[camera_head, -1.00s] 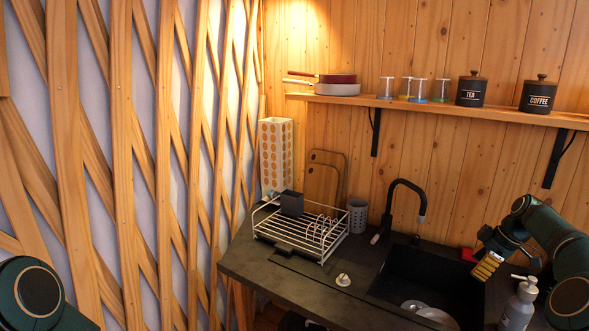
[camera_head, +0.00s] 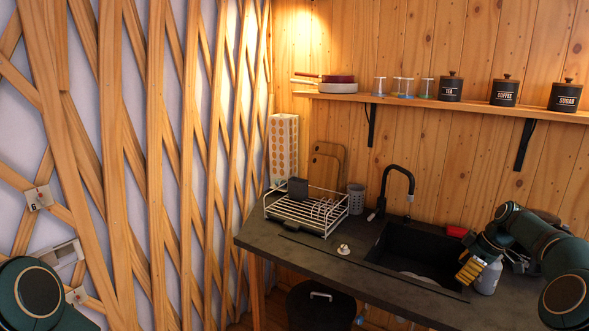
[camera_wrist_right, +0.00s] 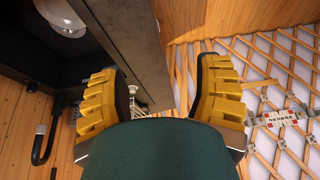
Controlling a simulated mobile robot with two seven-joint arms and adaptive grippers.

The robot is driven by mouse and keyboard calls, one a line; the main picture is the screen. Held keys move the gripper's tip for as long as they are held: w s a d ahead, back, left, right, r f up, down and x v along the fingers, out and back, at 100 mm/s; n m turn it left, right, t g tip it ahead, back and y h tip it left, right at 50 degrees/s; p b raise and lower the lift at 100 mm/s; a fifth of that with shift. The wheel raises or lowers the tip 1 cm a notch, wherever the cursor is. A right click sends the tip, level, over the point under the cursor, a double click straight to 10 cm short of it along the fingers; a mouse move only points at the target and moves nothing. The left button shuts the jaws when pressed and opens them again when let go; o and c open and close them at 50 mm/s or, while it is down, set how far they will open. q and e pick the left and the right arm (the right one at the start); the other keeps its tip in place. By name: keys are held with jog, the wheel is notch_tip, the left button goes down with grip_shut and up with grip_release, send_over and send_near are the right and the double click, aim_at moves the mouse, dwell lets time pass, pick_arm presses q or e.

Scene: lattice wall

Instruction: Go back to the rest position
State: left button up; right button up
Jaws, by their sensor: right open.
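My right gripper (camera_head: 470,270) is at the right of the head view, in front of the soap bottle (camera_head: 488,277) at the sink's right end. In the right wrist view my right gripper (camera_wrist_right: 165,100) has its two yellow-padded fingers spread apart, with nothing between them. The dark counter's edge (camera_wrist_right: 140,50) shows beyond the fingers. Of my left arm only a green joint (camera_head: 40,295) shows at the lower left of the head view. The left gripper is out of the picture.
The dark counter (camera_head: 310,250) holds a dish rack (camera_head: 305,212) and the black sink (camera_head: 415,250) with a tap (camera_head: 398,172). A shelf (camera_head: 440,101) with pans, glasses and canisters runs above. A lattice wall (camera_head: 157,170) stands at left. A black bin (camera_head: 320,305) is below the counter.

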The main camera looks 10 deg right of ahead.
jog(key=w+a+f+m+b, duration=0.15)
jog(key=w+a+f, duration=0.25)
jog(key=a+f, duration=0.55)
jog(key=s+a+f+m+b, duration=0.2)
jog(key=a+f, duration=0.5)
jog(key=a, duration=0.2)
jog(key=s+a+f+m+b, duration=0.1)
jog(key=s+a+f, duration=0.1)
jog(key=a+f, duration=0.55)
jog(key=s+a+f+m+b, duration=0.25)
jog(key=s+a+f, duration=0.45)
jog(key=s+a, duration=0.4)
pick_arm(q)
notch_tip(320, 180, down, 11)
jog(key=b, duration=0.2)
jog(key=shift+d+r+g, duration=0.2)
jog(key=shift+d+g, duration=0.1)
jog(key=shift+d, duration=0.05)
pick_arm(e)
jog(key=s+a+f+m, duration=0.1)
jog(key=s+a+m, duration=0.1)
jog(key=s, duration=0.5)
jog(key=s+a+f+m+g, duration=0.1)
jog(key=s+a+f+m, duration=0.1)
jog(key=s+a, duration=0.2)
jog(key=s, duration=0.3)
jog(key=shift+s+a, duration=0.35)
